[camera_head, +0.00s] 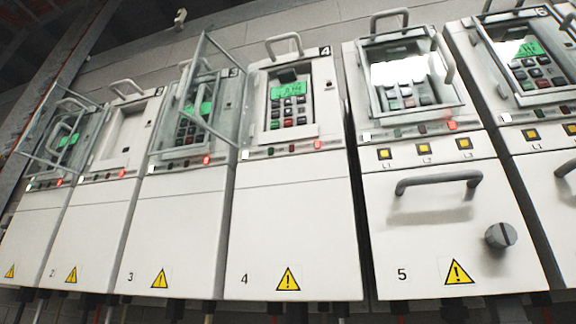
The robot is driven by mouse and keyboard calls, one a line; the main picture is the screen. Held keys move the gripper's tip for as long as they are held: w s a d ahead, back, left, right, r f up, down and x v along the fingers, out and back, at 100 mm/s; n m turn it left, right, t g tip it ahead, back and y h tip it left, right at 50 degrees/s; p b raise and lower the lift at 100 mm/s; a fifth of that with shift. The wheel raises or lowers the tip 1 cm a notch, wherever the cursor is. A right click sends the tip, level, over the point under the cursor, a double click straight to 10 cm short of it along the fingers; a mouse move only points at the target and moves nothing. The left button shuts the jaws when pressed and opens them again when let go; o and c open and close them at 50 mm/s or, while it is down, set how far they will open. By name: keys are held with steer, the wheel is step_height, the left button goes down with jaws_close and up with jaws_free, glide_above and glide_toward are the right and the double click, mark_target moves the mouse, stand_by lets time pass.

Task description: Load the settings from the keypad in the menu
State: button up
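Several pale drive cabinets stand in a row. Cabinet 4 (292,230) has a keypad (288,122) with a lit green display (290,90); the text is too small to read. A clear cover (215,75) stands swung open at its left, in front of cabinet 3's keypad (190,130). Cabinet 5 (430,215) has its keypad (408,96) behind a shut clear cover, with white glare hiding the display. Cabinet 6's keypad (530,68) shows green behind its cover. Cabinet 2 has an empty-looking recess (122,132). My gripper is not in view.
Another open clear cover (45,150) juts out before the leftmost cabinet. Bar handles stick up on the cabinet tops. Cabinet 5 has a handle (438,180), a grey knob (501,235) and yellow buttons (424,148). Red lamps glow below the keypads, including cabinet 4's lamp (318,144).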

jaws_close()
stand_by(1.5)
